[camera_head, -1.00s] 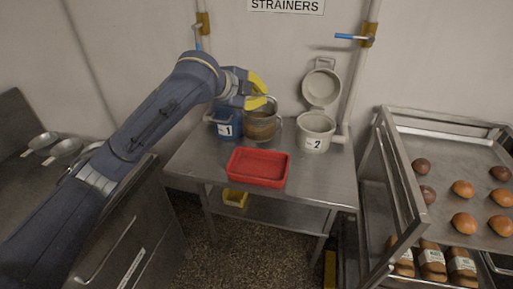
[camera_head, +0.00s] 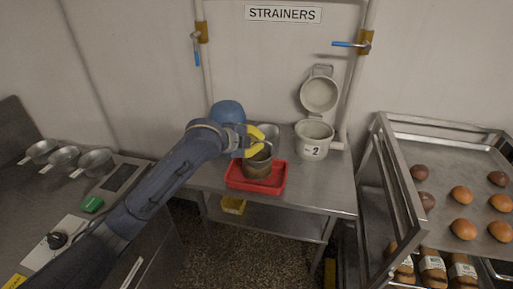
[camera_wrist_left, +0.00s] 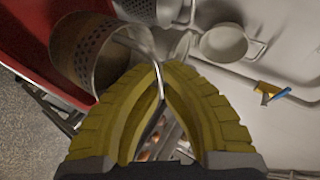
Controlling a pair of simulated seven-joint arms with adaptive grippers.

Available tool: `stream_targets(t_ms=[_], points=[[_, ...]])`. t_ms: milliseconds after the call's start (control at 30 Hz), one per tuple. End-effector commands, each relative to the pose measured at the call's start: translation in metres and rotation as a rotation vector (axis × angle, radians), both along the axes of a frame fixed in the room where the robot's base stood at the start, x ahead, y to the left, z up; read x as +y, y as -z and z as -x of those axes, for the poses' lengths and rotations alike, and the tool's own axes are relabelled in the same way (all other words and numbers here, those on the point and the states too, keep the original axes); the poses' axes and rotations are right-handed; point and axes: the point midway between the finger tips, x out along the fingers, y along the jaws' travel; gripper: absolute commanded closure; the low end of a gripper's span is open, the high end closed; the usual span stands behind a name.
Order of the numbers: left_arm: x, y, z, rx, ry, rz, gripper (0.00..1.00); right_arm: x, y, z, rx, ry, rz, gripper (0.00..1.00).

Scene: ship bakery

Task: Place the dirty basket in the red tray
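The dirty basket (camera_head: 257,166) is a brownish, stained metal strainer basket with a perforated wall and a thin wire handle. My left gripper (camera_head: 257,142) has yellow fingers shut on that handle. In the head view the basket is over the red tray (camera_head: 233,181), within its outline; I cannot tell whether it touches the tray floor. In the left wrist view, the basket (camera_wrist_left: 92,52) hangs tilted beside the fingers (camera_wrist_left: 160,72), with the red tray (camera_wrist_left: 25,40) behind it at the left. My right gripper is not in view.
A grey metal basket (camera_head: 268,131) stands behind the gripper. White pot 2 (camera_head: 313,139) with its raised lid stands right on the steel table (camera_head: 325,185). A bun rack (camera_head: 400,160) is further right.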

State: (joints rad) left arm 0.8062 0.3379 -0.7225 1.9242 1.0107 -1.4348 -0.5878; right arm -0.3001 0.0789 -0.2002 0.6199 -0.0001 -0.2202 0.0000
Motion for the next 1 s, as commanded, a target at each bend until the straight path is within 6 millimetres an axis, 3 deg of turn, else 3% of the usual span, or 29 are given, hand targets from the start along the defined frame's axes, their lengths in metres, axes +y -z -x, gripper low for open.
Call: stream_targets(t_ms=[200,600,833,1000], points=[[0.0,0.025,0.0,0.001,0.001,0.001,1.0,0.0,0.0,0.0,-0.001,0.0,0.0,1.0],[0.0,0.029,0.0,0.0,0.0,0.0,1.0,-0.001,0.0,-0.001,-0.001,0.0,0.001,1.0],[0.0,0.029,0.0,0.001,0.0,-0.001,0.73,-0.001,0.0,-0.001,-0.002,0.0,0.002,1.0],[0.0,0.029,0.0,0.001,0.0,-0.001,0.73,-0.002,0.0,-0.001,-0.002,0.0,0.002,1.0]])
